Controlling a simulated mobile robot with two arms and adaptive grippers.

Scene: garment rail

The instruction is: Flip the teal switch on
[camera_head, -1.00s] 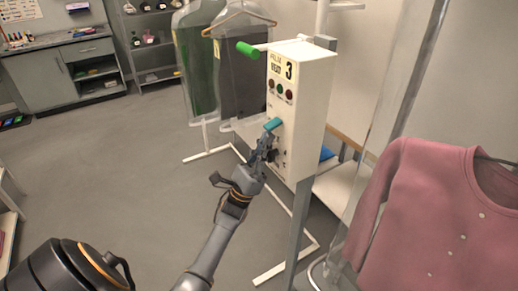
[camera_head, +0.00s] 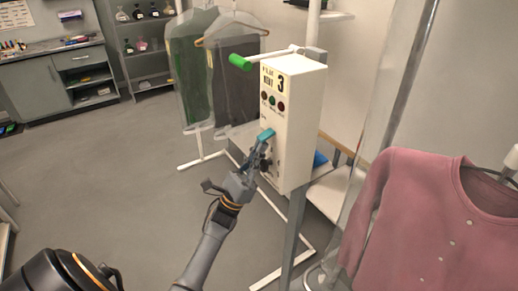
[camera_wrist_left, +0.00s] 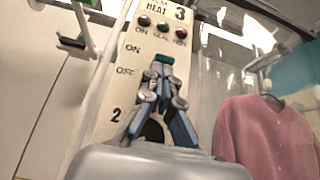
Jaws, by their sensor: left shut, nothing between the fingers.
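The teal switch (camera_head: 267,134) sticks out from the front of a cream control box (camera_head: 307,125) in the head view. In the left wrist view the teal switch (camera_wrist_left: 164,59) shows just beyond my fingertips, near the printed words ON, above, and OFF, below. My left gripper (camera_head: 262,149) is shut and empty. Its tips are just below the switch, at or very near it; I cannot tell whether they touch. The fingers (camera_wrist_left: 163,75) cover part of the box face in the wrist view. My right gripper is not in view.
A green-handled lever (camera_head: 241,62) juts from the box top. Three indicator lamps (camera_head: 272,100) sit above the switch. Bagged garments (camera_head: 235,80) hang behind to the left, and a pink cardigan (camera_head: 425,220) hangs at the right. The floor at left is clear.

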